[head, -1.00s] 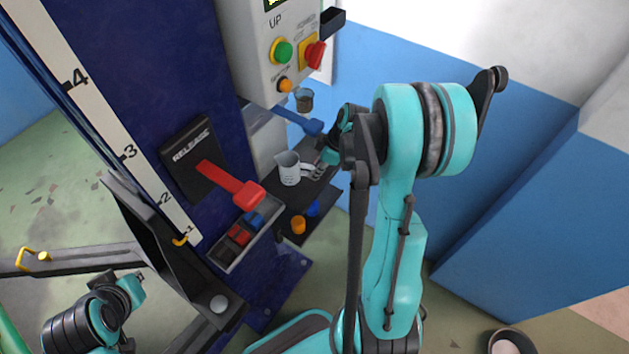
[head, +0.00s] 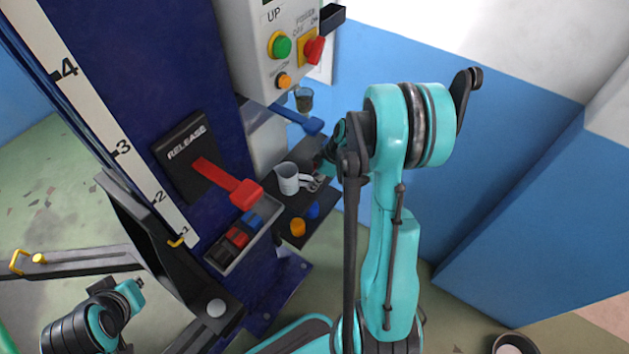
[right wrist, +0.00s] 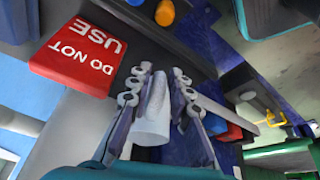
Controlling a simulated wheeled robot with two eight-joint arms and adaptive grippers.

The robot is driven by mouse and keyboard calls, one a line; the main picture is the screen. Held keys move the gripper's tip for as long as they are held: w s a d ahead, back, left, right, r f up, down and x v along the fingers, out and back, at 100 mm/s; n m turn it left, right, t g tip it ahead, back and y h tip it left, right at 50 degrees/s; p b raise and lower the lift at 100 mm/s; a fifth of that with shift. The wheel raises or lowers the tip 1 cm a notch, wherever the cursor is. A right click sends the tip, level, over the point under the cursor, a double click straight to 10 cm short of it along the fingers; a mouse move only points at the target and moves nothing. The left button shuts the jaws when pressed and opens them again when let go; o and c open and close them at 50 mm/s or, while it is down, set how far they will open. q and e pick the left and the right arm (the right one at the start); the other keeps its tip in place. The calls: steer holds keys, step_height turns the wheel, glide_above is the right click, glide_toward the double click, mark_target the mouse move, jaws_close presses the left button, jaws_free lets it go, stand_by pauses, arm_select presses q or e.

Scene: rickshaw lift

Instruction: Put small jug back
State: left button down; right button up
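The small jug (head: 286,179) is white and stands upright at the dark shelf beside the blue column; I cannot tell whether its base touches the shelf. My right gripper (head: 313,182) is at its right side, at the handle. In the right wrist view the white jug (right wrist: 152,118) lies between the two fingers of my right gripper (right wrist: 160,72), which close in on either side of it. The exact contact is partly hidden. My left gripper (head: 139,284) is at the lower left, far from the jug, and its fingers are too small to read.
The dark shelf (head: 285,250) also carries orange (head: 297,228) and blue (head: 313,211) pieces. A tray (head: 225,265) with red and blue blocks is to the left, below the red release lever (head: 230,182). A blue lever (head: 312,126) and a brownish cup (head: 304,99) are behind the jug.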

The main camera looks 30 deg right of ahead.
steer(key=shift+o, duration=0.2)
steer(key=shift+r, duration=0.1)
steer(key=shift+r, duration=0.25)
steer(key=p+v, duration=0.4)
steer(key=v, duration=0.7)
steer(key=s+a+r+m+t+h, duration=0.1)
steer(key=s+a+r+m, duration=0.3)
steer(key=a, duration=0.5)
steer(key=s+a+r+m+t+h, duration=0.2)
steer(key=s+a+r+m+t, duration=0.1)
steer(key=s+a+r+m, duration=0.2)
steer(key=a+r, duration=0.2)
steer(key=a, duration=0.2)
steer(key=shift+s, duration=0.4)
steer(key=shift+f, duration=0.1)
step_height(320, 180, down, 5)
steer(key=b, duration=0.5)
steer(key=shift+d, duration=0.1)
